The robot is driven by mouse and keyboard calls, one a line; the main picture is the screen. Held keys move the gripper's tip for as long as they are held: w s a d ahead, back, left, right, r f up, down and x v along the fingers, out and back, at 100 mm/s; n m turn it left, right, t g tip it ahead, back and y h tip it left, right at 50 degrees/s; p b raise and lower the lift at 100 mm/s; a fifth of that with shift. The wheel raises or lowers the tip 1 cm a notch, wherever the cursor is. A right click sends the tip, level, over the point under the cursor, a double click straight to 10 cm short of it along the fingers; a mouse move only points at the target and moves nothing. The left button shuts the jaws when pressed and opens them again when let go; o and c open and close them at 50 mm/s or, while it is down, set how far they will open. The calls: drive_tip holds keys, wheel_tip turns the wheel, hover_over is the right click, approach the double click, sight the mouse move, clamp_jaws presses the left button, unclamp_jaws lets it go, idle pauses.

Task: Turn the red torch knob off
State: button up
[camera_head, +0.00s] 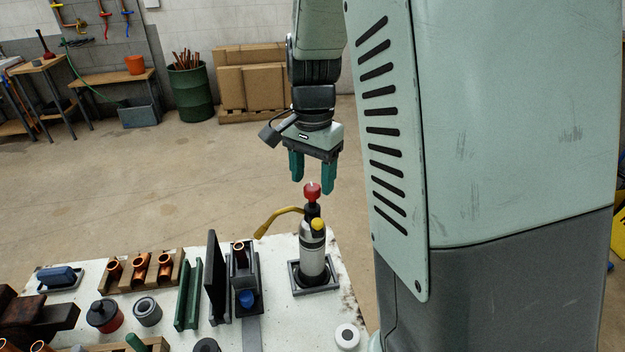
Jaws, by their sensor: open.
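The torch (312,248) stands upright in a square grey holder (315,288) near the right end of the white bench. Its body is silver and black, with a yellow knob (318,224) on its side and a yellow nozzle tube (278,219) reaching left. The red knob (312,191) sits on top of it. My gripper (312,186) points down with its two green fingers apart. Its fingertips are close above or around the red knob; I cannot tell from this angle whether they touch it. Nothing is held between the fingers.
Left of the torch, a dark upright plate (214,278) and a vise-like holder with a copper fitting (239,246) stand close by. Copper fittings in a wooden rack (140,285) and a green channel (188,295) lie farther left. A white roll (347,337) is at the front right.

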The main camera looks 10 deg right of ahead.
sight(313, 187)
wheel_tip(313, 187, up, 9)
idle(0.3)
drive_tip(key=shift+r, duration=0.1)
drive_tip(key=s+r+n+t, duration=0.2)
drive_tip(key=s+n, duration=0.2)
drive_tip(key=s, duration=0.6)
drive_tip(key=s+r+n+t, duration=0.3)
drive_tip(key=s+n, duration=0.2)
drive_tip(key=s, duration=0.6)
drive_tip(key=shift+d+r+n+t, duration=0.3)
drive_tip(key=shift+r, duration=0.05)
